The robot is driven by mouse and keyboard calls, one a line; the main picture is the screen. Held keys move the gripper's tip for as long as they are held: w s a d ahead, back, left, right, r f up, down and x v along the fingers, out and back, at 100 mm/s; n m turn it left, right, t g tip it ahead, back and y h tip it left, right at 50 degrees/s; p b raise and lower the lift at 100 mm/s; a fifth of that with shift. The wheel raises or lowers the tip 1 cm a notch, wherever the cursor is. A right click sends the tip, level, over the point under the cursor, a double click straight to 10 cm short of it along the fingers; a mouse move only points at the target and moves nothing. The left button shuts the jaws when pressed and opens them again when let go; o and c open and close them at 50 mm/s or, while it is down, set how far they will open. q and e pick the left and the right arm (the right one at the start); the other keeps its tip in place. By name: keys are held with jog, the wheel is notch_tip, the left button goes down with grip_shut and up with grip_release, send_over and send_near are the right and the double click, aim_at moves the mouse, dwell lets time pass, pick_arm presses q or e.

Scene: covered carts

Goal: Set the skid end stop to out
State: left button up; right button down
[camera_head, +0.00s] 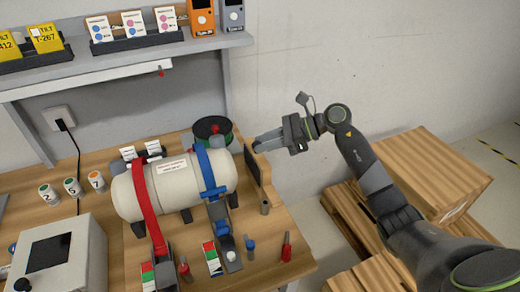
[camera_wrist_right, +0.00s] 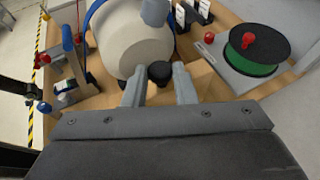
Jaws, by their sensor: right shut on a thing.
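A cream tank (camera_head: 185,186) lies on its skid, with a red strap (camera_head: 148,205) and a blue strap (camera_head: 210,175) over it. An upright wooden board with a dark face (camera_head: 252,166) stands past the tank's right end; I cannot tell for certain that it is the end stop. My right gripper (camera_head: 262,142) is at the top of this board. In the right wrist view, its fingers (camera_wrist_right: 160,84) are around a black knob (camera_wrist_right: 159,72) beside the tank's end (camera_wrist_right: 135,42) and are shut on it. The knob is hidden in the head view. My left gripper is out of view.
A green reel (camera_head: 213,130) stands behind the tank. Red (camera_head: 286,247) and blue (camera_head: 250,247) handled pieces stand at the bench front. A grey box with a screen (camera_head: 60,258) is front left. Wooden crates (camera_head: 430,170) are on the floor to the right.

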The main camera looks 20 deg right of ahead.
jog(key=c, duration=1.5)
grip_release()
jog(key=shift+d, duration=0.1)
jog(key=b+v, duration=0.6)
jog(key=v, duration=1.1)
jog(key=shift+d, duration=0.15)
